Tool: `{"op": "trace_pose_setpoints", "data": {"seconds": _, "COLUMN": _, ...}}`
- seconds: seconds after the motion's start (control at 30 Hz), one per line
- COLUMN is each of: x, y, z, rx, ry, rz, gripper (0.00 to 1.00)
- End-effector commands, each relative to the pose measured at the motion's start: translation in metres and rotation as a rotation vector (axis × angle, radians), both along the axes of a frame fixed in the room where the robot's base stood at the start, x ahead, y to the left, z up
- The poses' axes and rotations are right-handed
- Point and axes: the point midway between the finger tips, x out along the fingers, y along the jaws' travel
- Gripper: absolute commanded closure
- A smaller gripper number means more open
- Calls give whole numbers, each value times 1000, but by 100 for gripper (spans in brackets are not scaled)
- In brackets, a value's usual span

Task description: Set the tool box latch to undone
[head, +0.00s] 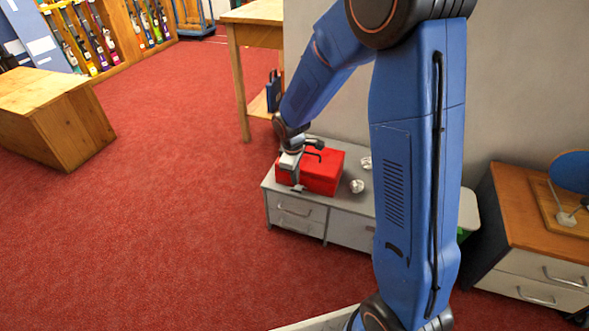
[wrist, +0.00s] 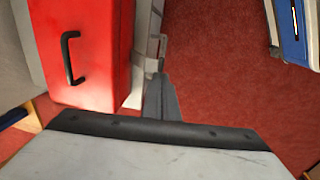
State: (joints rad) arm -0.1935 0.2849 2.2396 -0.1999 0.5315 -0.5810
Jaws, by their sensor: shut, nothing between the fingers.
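The red tool box (head: 322,171) sits on a low grey cabinet in the head view, with a dark handle on its lid. In the wrist view the red box (wrist: 88,85) fills the upper left, with its black handle (wrist: 69,58) on top. A grey metal latch (wrist: 153,62) runs along the box's right side there. My gripper (wrist: 162,98) is shut and empty, its fingertips close by the lower end of the latch. I cannot tell whether they touch it. In the head view my gripper (head: 292,167) is at the box's left front side, partly covering the latch.
The grey cabinet (head: 350,228) has drawers and holds small white crumpled items (head: 357,186) right of the box. A wooden table (head: 252,35) stands behind. A wooden drawer unit (head: 535,235) is at the right. Red carpet (head: 170,200) is clear at the left.

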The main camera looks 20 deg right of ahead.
Motion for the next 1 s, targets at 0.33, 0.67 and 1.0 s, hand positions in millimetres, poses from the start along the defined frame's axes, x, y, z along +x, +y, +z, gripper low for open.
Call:
{"op": "trace_pose_setpoints", "data": {"seconds": 0.33, "x": 4, "y": -4, "z": -40, "rx": 0, "ry": 1, "rz": -1, "gripper": 100}}
{"op": "trace_pose_setpoints", "data": {"seconds": 0.67, "x": 5, "y": -4, "z": -46, "rx": 1, "ry": -1, "rz": 0, "gripper": 100}}
{"op": "trace_pose_setpoints", "data": {"seconds": 1.0, "x": -6, "y": 4, "z": -59, "rx": -1, "ry": 3, "rz": 4, "gripper": 100}}
